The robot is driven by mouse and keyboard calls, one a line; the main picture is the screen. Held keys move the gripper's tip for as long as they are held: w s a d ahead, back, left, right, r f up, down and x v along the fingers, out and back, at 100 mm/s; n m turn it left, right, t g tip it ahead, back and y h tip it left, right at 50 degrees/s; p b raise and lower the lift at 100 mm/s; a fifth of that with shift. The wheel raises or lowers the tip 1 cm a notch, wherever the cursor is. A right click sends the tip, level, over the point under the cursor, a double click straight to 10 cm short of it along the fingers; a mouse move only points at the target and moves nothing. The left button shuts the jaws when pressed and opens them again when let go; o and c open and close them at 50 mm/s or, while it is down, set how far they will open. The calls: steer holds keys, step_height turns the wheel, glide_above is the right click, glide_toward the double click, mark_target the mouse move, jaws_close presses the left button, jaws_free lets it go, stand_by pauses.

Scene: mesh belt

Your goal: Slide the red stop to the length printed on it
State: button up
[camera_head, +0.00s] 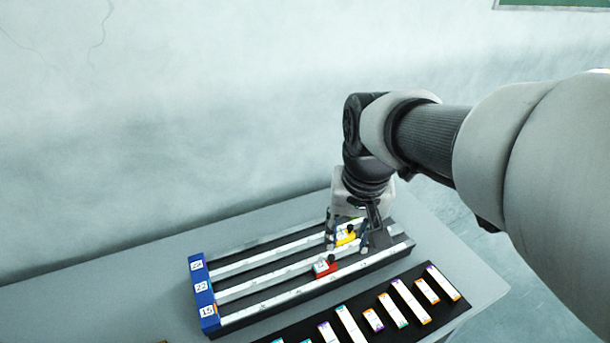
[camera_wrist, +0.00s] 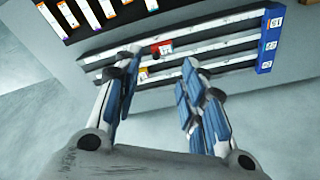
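The red stop (camera_head: 332,272) has a white label, too small to read, and sits at the front rail of a dark three-rail fixture, right of its middle. It also shows in the wrist view (camera_wrist: 156,51). A yellow stop (camera_head: 345,240) is on a rail behind it; in the wrist view it is a small patch (camera_wrist: 143,73). My gripper (camera_head: 347,247) points down over the rails near the yellow stop. In the wrist view its fingers (camera_wrist: 157,85) are spread apart with nothing between their tips. The red stop is apart from them, toward the front.
A blue end block (camera_head: 197,275) with printed numbers closes the rails' left end. A black mat (camera_head: 375,299) with several coloured-end strips lies in front of the fixture. Bare grey table (camera_head: 130,293) is free on the left; a wall stands behind.

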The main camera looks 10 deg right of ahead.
steer(key=w+f+m+g+p, duration=0.1)
steer(key=w+p, duration=0.1)
steer(key=w, duration=0.5)
steer(key=m+g+p, duration=0.1)
steer(key=m+p, duration=0.1)
steer(key=p, duration=0.1)
glide_above(332, 256)
step_height(332, 256, down, 5)
step_height(332, 256, down, 17)
steer(key=b, duration=0.5)
steer(key=shift+f, duration=0.2)
steer(key=shift+c, duration=0.5)
jaws_close()
